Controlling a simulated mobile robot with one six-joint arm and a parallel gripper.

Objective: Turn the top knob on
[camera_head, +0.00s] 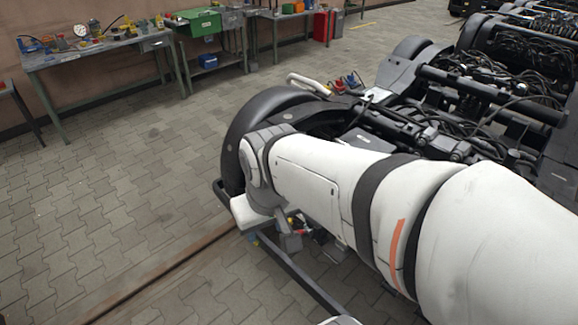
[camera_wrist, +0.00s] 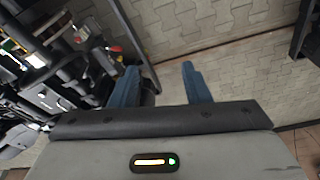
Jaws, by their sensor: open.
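No knob can be made out for certain in either view. In the wrist view, my gripper (camera_wrist: 160,84) shows two blue fingers spread apart with nothing between them. Paved floor shows beyond the fingertips. A dark bogie (camera_wrist: 60,70) with pipes and cables fills the left of the wrist view. A small part with red and yellow on it (camera_wrist: 115,50) sits at the bogie's edge, left of the fingers and apart from them. In the head view, my white arm reaches across the bogie (camera_head: 440,130) and hides part of it; the fingers are not clear there.
A dark bar (camera_head: 300,282) runs low at the bogie's near side, beside my arm. Workbenches (camera_head: 100,48) with tools and a green box (camera_head: 198,22) stand along the wall. A red bin (camera_head: 327,26) stands at the back. The paved floor (camera_head: 110,190) at left is clear.

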